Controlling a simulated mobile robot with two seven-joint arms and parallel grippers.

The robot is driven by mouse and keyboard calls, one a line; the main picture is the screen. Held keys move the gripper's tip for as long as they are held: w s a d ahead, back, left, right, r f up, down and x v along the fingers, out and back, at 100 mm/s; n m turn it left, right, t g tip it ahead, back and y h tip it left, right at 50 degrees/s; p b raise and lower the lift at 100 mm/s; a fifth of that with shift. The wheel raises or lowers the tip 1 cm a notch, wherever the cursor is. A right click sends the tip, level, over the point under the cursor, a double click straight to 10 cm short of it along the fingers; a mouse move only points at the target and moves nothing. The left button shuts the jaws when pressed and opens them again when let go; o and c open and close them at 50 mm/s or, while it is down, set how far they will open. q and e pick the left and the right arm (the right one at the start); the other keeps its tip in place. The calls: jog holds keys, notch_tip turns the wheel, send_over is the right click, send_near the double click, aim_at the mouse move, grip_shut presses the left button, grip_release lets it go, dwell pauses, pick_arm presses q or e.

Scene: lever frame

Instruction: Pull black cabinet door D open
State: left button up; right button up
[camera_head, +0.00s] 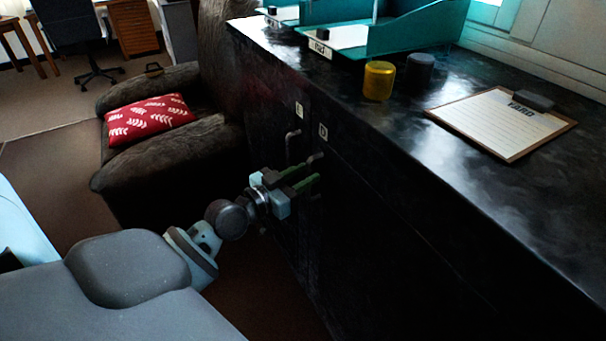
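Black cabinet door D (365,220) carries a small pale label "D" (323,131) at its upper left corner and looks shut. Its metal handle (316,157) is near the door's left edge. My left gripper (309,177) is at this handle, with its green fingers pointing toward the door and a gap visible between them. The fingers hide the middle of the handle, so I cannot tell whether they touch it. My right gripper is not in view.
A neighbouring black door with its own label (299,109) and handle (292,146) is just left. The cabinet top holds a yellow cylinder (379,81), a dark cylinder (419,70), a clipboard (500,122) and teal trays (415,38). A brown armchair (170,165) stands left of the cabinet.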

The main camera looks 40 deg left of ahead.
pick_arm(q)
jog(key=shift+w, duration=0.15)
grip_shut()
dwell(0.4)
